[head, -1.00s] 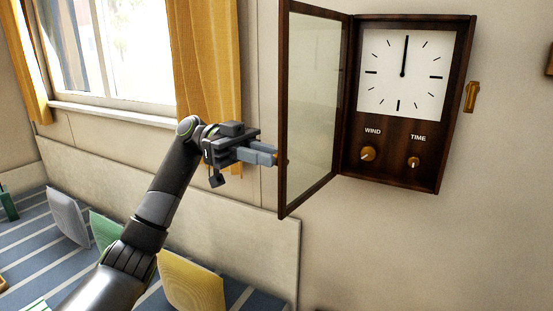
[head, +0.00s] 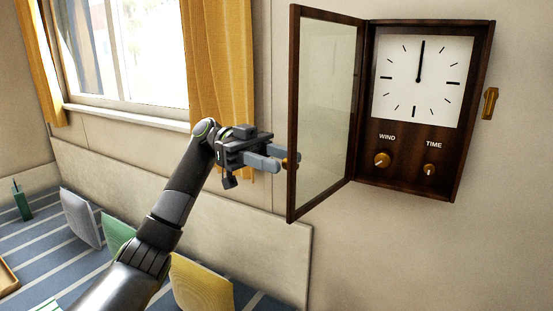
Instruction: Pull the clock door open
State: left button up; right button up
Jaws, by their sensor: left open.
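The wall clock (head: 410,150) hangs on the wall at the right, with a white dial and brass WIND (head: 382,160) and TIME (head: 429,170) knobs. Its glazed, dark-framed clock door (head: 325,110) stands swung wide open on its left side. A small brass door knob (head: 290,161) shows at the door's free edge. My left gripper (head: 280,160) is open, with its fingertips at the door's free edge, around or right beside the knob. I cannot tell whether they touch it. One fingertip shows through or past the door edge. My right gripper is not in view.
A window with yellow curtains (head: 222,60) is behind my left arm. Below is a striped bench (head: 40,250) with several cushions, including a yellow one (head: 200,285). The wall below the clock is clear.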

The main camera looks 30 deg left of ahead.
pick_arm(q)
jog(key=v, duration=0.7)
jog(key=shift+a, duration=0.3)
dwell(0.4)
